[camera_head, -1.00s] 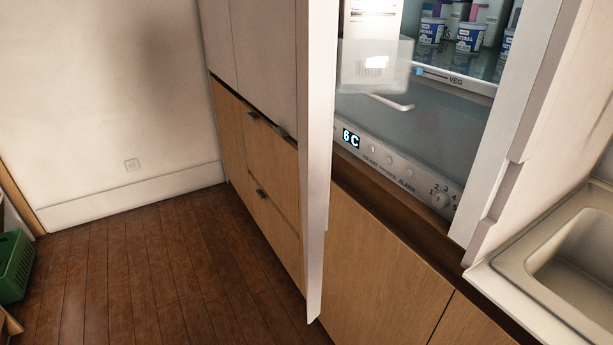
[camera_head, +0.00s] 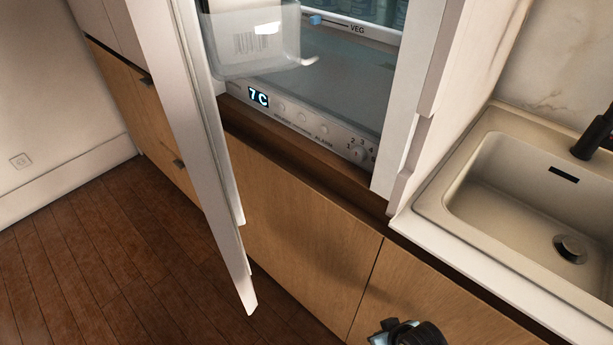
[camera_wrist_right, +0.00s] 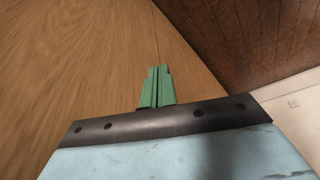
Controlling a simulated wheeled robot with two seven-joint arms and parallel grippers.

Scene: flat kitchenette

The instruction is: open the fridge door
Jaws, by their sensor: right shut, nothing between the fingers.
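The fridge door (camera_head: 190,150) stands open in the head view, swung out to the left of the lit fridge interior (camera_head: 335,75). The fridge's panel below reads 7C. A clear container (camera_head: 250,40) shows inside the door. My right gripper shows in the right wrist view with its green fingers (camera_wrist_right: 157,87) shut together and empty, close in front of a wooden cabinet front. In the head view a dark part of my arm (camera_head: 408,334) shows at the bottom edge, apart from the door. My left gripper is in neither view.
A beige sink (camera_head: 480,195) with a black tap (camera_head: 597,135) lies right of the fridge. Wooden cabinet fronts (camera_head: 290,220) run below the fridge. The wooden floor (camera_head: 70,260) left of the door is clear.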

